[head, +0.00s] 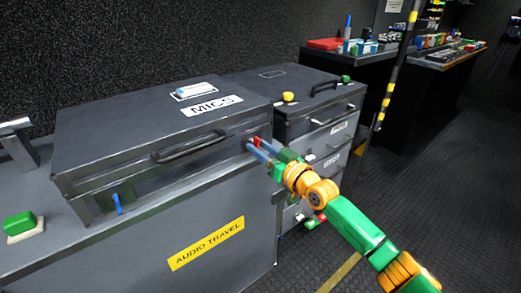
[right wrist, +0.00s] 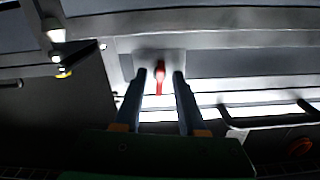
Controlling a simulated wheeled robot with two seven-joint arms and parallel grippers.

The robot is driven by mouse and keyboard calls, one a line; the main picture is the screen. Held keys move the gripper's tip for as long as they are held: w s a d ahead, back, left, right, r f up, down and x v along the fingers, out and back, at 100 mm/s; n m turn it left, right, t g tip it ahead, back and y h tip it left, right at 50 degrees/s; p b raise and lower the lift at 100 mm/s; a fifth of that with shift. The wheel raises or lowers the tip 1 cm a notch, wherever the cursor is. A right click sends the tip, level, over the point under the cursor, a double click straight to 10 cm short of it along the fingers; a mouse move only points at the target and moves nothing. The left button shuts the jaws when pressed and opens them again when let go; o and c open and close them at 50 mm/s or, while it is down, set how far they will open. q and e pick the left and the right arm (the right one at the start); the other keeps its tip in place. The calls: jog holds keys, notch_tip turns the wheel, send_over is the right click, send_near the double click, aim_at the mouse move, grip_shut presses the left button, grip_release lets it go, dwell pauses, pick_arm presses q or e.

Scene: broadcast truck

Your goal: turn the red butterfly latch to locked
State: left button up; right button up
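The red butterfly latch (head: 257,141) is on the front of the grey MICS case (head: 120,115), near its right end. In the right wrist view the red latch (right wrist: 160,80) sits on a metal plate, its red tab pointing down in the picture. My right gripper (head: 254,148) reaches in from the right and is at the latch. In the wrist view its two blue fingers (right wrist: 160,74) stand apart, one on each side of the red tab, with a gap to each. In the head view the fingers partly cover the latch. My left gripper is not in view.
A blue latch (head: 117,203) is on the case front at left, and a dark handle (head: 188,147) juts out between the latches. A green block (head: 20,224) sits at far left. A drawer cabinet (head: 310,115) stands close to the right. Open floor lies at right.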

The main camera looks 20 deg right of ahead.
grip_shut()
jog(key=m, duration=0.4)
jog(key=shift+m, duration=0.3)
jog(key=m+p, duration=0.1)
jog(key=m, duration=0.2)
jog(key=shift+r+m, duration=0.1)
jog(key=shift+m, duration=0.2)
jog(key=m, duration=0.4)
jog(key=shift+p, duration=0.4)
jog(key=shift+m+p, duration=0.4)
jog(key=shift+m, duration=1.7)
